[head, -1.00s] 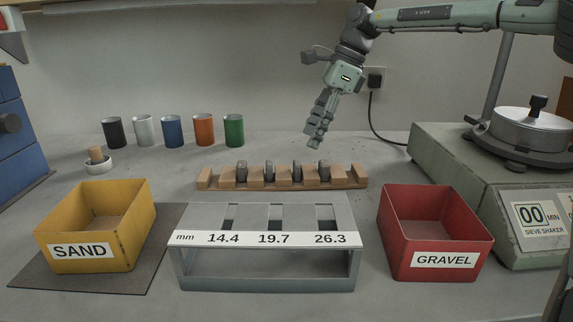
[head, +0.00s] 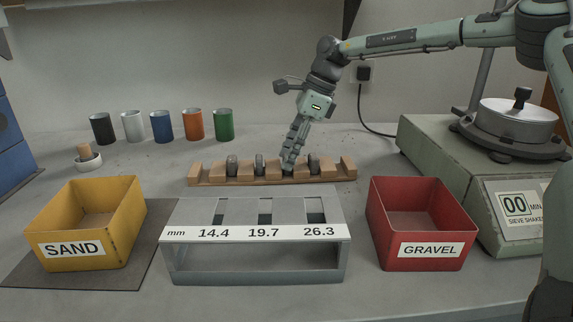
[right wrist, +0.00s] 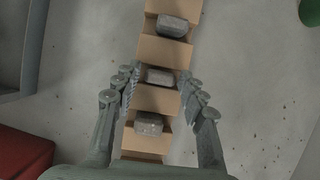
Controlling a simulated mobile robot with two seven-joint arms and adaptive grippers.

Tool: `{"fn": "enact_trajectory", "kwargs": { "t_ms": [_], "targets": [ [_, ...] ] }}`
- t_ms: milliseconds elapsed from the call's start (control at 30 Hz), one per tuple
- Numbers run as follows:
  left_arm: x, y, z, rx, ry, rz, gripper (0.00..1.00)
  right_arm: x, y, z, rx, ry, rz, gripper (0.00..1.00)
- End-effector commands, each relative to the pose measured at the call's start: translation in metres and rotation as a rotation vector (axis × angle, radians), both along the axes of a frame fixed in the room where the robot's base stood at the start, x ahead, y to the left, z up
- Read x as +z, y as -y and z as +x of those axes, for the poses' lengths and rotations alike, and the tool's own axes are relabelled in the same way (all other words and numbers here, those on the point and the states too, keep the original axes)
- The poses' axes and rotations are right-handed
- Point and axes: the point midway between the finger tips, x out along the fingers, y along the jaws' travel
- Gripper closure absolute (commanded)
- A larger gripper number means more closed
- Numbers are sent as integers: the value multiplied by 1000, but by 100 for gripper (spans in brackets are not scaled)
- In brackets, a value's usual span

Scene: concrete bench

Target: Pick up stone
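A wooden rack (head: 210,178) holds grey stones upright in slots. In the head view I see a stone (head: 232,166) at left, a second (head: 260,165), and one (head: 314,163) at right. My right gripper (head: 287,167) is down at the third slot and hides most of that slot's stone. In the right wrist view this stone (right wrist: 158,76) lies between the spread fingertips of my right gripper (right wrist: 158,79), with gaps on both sides. Other stones sit above (right wrist: 172,26) and below (right wrist: 149,124) it. My left gripper is out of view.
A grey gauge stand (head: 258,276) marked 14.4, 19.7 and 26.3 stands in front of the rack. A yellow SAND bin (head: 65,225) is left, a red GRAVEL bin (head: 413,254) right. Several cups stand behind at left; a sieve shaker (head: 516,125) is at right.

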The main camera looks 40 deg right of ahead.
Motion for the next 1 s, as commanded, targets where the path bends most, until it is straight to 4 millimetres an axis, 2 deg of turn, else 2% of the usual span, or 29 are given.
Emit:
{"fn": "enact_trajectory", "kwargs": {
  "t_ms": [33,233,300,667,767,900,1000],
  "targets": [
    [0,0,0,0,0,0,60,0,0,0,0,0,0,68],
    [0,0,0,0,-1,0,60,0,0,0,0,0,0,93],
    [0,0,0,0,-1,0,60,1,0,0,0,0,0,98],
    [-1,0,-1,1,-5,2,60,8,0,1,0,3,-1,98],
    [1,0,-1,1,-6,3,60,19,0,1,-1,5,0,98],
    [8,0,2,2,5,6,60,43,0,1,0,6,-1,98],
    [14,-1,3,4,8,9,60,53,-21,4,5,3,-4,98]
  ]
}}
